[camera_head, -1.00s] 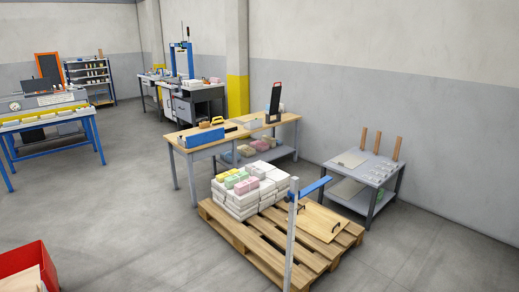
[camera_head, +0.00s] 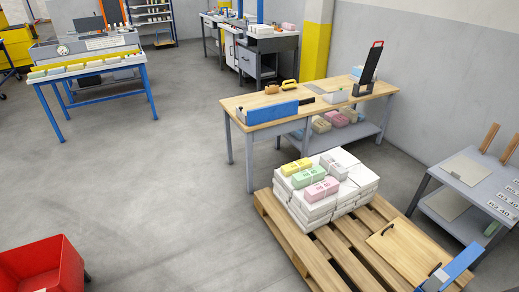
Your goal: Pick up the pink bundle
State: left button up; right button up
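A pink bundle (camera_head: 318,191) lies on top of a stack of white bundles (camera_head: 308,212) on the wooden pallet (camera_head: 281,236). It sits at the near side of the stack's top, with a green bundle (camera_head: 308,176) just behind it and a yellow bundle (camera_head: 296,166) beyond that. Another pink bundle (camera_head: 321,125) is among several bundles on the lower shelf of the wooden-topped table.
A red bin (camera_head: 45,262) stands on the floor at the lower left. A wooden-topped table (camera_head: 245,101) stands behind the pallet. The floor left of the pallet is clear.

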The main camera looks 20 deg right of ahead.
aim_at(315, 193)
jog(key=i+j+u, duration=0.15)
jog(key=i+u, duration=0.2)
jog(key=i, duration=0.25)
jog(key=i+u, duration=0.35)
jog(key=i, duration=0.25)
jog(key=i+l+u, duration=0.35)
jog(key=i, duration=0.25)
jog(key=z, duration=0.45)
jog(key=i+j+z, duration=0.1)
jog(key=z, duration=0.75)
jog(key=j+z, duration=0.15)
jog(key=z, duration=2.75)
